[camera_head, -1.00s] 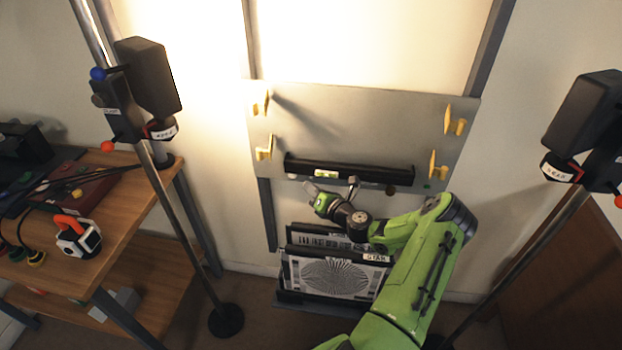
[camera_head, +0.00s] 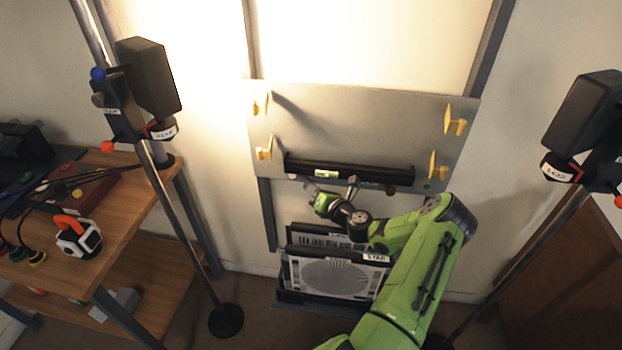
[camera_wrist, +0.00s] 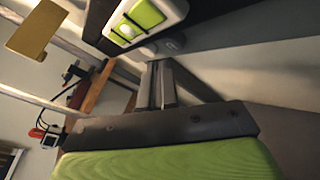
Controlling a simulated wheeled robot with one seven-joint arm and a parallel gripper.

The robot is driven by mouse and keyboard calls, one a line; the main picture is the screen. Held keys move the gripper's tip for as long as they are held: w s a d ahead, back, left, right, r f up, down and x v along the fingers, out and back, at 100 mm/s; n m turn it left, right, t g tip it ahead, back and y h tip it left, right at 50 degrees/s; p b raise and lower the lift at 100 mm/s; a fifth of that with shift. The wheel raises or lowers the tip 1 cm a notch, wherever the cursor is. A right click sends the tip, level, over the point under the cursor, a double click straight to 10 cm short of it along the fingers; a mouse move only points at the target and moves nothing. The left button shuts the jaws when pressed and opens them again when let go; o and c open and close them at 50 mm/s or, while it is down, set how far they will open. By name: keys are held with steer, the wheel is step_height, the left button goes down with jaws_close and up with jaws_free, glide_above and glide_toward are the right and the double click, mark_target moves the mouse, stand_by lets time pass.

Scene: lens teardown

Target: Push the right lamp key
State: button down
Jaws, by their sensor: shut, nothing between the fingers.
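My gripper (camera_head: 352,186) is at the lower edge of the black bar (camera_head: 350,171) on the grey panel. In the wrist view its fingers (camera_wrist: 157,68) are shut with nothing between them. Their tips are close to a small grey oval key (camera_wrist: 172,44), partly in shadow; I cannot tell whether they touch it. Another small roundish piece (camera_wrist: 148,50) is beside it. I cannot read which lamp either one serves. The right lamp (camera_head: 585,110) stands at the right edge of the head view, and the left lamp (camera_head: 150,75) is at the left.
A green-windowed level (camera_head: 326,173) is on the bar; it looms near my fingers in the wrist view (camera_wrist: 145,18). Yellow clamps (camera_head: 456,120) line the grey panel (camera_head: 360,120). Charts (camera_head: 335,277) stand in a rack below my arm. A wooden bench (camera_head: 135,210) is left.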

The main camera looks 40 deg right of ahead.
steer(key=shift+w+d, duration=0.25)
steer(key=shift+d, duration=0.05)
steer(key=shift+w+d+p, duration=0.3)
steer(key=shift+d+p, duration=0.05)
stand_by(0.6)
steer(key=shift+s+a+p, duration=0.4)
steer(key=shift+s+a, duration=0.2)
steer(key=shift+a, duration=0.1)
steer(key=shift+s+a+p, duration=0.45)
steer(key=shift+s+a, duration=0.5)
steer(key=shift+a, duration=0.25)
steer(key=shift+s+a+p, duration=0.45)
steer(key=shift+s+a, duration=0.45)
steer(key=shift+a, duration=0.25)
